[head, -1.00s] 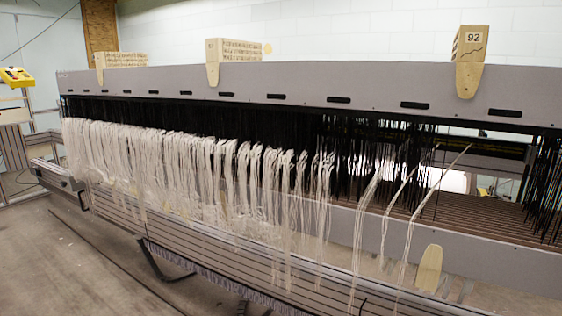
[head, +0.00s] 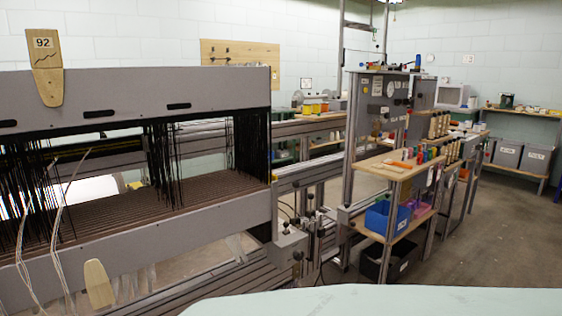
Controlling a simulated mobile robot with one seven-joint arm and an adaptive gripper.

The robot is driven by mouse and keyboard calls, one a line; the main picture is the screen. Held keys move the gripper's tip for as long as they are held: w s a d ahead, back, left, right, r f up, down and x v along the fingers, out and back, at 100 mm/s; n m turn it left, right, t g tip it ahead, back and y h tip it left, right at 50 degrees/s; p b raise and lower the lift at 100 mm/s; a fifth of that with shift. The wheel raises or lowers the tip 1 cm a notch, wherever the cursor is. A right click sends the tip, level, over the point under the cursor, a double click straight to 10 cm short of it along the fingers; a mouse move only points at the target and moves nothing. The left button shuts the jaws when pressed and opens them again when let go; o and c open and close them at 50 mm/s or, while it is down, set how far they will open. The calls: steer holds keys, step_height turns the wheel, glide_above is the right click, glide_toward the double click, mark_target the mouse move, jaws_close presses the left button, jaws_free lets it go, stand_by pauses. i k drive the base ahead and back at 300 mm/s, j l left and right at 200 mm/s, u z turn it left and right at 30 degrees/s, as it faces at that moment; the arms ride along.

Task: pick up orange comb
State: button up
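I cannot make out the orange comb for certain. Small orange, red and green items (head: 424,155) stand on the wooden top shelf (head: 378,165) of a cart right of centre, too small to tell apart. My gripper is not in view.
The grey loom (head: 235,88) with black heddles and loose white threads fills the left. The cart's lower shelf holds a blue bin (head: 384,217). Grey bins (head: 507,154) stand under a shelf at the back right. The floor (head: 490,235) at right is open.

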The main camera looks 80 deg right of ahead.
mark_target(388, 162)
steer(key=z, duration=3.3)
steer(key=i+z, duration=0.1)
steer(key=i, duration=0.5)
steer(key=i+z, duration=0.1)
steer(key=i, duration=0.5)
steer(key=i+j+z, duration=0.1)
steer(key=i, duration=0.5)
steer(key=i+j+z, duration=0.1)
steer(key=i, duration=0.5)
steer(key=i+j+z, duration=0.1)
steer(key=i, duration=0.45)
steer(key=j, duration=0.1)
